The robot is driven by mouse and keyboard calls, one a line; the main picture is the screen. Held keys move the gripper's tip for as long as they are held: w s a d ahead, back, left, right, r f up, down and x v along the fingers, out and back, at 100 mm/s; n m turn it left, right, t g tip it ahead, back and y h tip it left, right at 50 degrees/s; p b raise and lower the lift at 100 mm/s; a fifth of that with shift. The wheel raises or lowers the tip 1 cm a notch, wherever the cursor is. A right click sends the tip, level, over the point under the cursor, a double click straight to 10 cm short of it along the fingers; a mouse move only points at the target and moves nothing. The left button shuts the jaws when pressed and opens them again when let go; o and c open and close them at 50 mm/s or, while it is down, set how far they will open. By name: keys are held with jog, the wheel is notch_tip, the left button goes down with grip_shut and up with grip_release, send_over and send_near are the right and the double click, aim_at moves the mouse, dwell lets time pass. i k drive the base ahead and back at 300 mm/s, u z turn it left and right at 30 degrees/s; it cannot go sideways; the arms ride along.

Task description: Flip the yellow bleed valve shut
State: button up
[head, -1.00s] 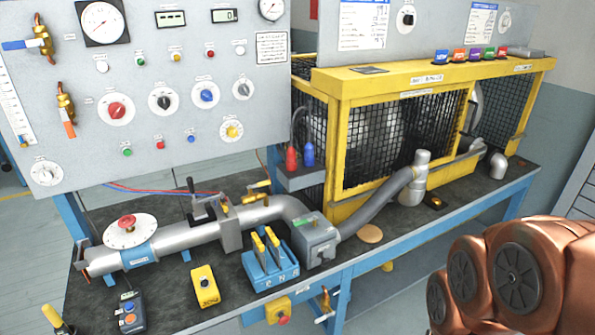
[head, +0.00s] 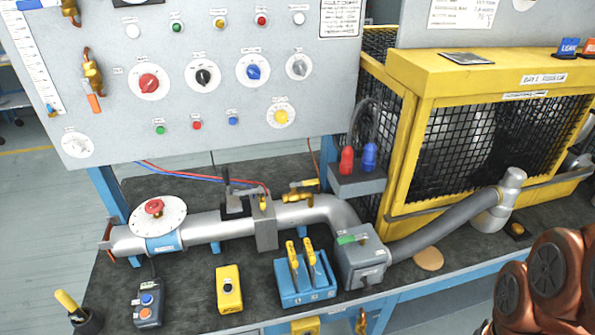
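A small brass valve with a yellow lever (head: 299,193) sits on top of the grey pipe (head: 205,226), just right of the grey clamp block. Its lever appears to lie roughly along the pipe, but it is too small to tell its exact angle. I cannot read a label on it. My gripper is out of view; only copper-coloured links of my arm show at the lower right, well apart from the valve.
Near the valve are a black toggle clamp (head: 232,197), a blue box with two yellow levers (head: 306,283), a grey box (head: 361,258) and red and blue plugs on a holder (head: 357,183). The control panel (head: 105,110) rises behind. A yellow guard cage (head: 410,150) stands right.

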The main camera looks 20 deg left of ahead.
aim_at(307, 182)
jog(key=u, duration=0.5)
jog(key=i, duration=0.5)
jog(key=u, duration=0.5)
jog(key=k, duration=1.3)
jog(key=u, duration=0.8)
jog(key=i, duration=1.65)
jog(key=z, duration=0.15)
